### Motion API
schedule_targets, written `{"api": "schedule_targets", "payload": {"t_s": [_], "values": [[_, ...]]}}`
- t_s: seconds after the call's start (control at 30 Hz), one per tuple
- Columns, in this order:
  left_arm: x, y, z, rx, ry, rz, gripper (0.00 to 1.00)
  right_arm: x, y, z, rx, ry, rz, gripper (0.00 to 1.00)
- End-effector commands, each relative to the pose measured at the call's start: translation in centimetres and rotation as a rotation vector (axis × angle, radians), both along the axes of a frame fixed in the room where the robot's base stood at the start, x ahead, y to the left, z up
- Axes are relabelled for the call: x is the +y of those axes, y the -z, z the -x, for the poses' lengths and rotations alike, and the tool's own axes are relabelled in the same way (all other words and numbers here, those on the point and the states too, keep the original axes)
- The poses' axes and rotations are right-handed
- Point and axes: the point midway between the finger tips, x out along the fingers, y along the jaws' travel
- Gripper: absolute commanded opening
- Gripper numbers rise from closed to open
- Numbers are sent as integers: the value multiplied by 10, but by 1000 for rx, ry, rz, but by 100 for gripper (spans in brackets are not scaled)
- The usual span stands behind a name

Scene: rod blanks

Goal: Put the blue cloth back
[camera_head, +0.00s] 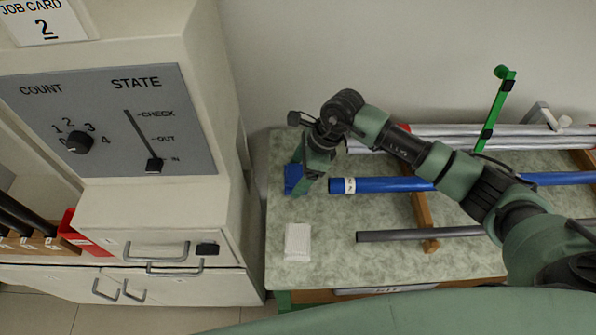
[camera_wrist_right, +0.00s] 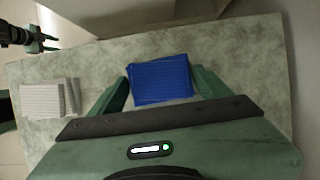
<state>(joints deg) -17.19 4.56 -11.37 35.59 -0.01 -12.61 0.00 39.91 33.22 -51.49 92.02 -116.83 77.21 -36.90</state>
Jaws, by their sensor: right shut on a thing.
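My right gripper (camera_head: 303,177) points down over the far left part of the bench and is shut on the blue cloth (camera_head: 293,180). In the right wrist view the folded blue cloth (camera_wrist_right: 160,80) sits between the two green fingers. I cannot tell whether it touches the bench top or is slightly above it. A dark gripper with green fingers, which looks like my left gripper (camera_wrist_right: 42,41), shows small at the upper left of the right wrist view, off the bench. Its opening is unclear.
A folded white cloth (camera_head: 297,242) lies nearer on the bench (camera_head: 330,265). A blue rod (camera_head: 385,185) and a grey rod (camera_head: 395,236) lie on wooden supports to the right. A green upright (camera_head: 495,110) stands behind. A cabinet with a state panel (camera_head: 110,120) stands left of the bench.

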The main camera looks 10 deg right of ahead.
Motion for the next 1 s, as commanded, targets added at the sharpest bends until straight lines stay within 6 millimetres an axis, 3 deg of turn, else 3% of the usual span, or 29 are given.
{"api": "schedule_targets", "payload": {"t_s": [0.17, 0.2, 0.27, 0.67, 1.0], "values": [[0, 5, 0, 0, 0, 0, 36, 0, 5, 0, 0, 0, 0, 40], [0, 3, 0, -1, 0, 0, 36, 0, 3, 0, 0, 0, 0, 89], [0, 3, 0, 0, 1, 0, 36, 0, 2, 0, 0, 0, 0, 100], [0, 3, 0, 0, 2, 0, 36, -4, -8, 0, -2, 1, 0, 100], [0, 21, 0, 0, 2, 0, 36, -31, -72, 5, -4, 2, 2, 100]]}}
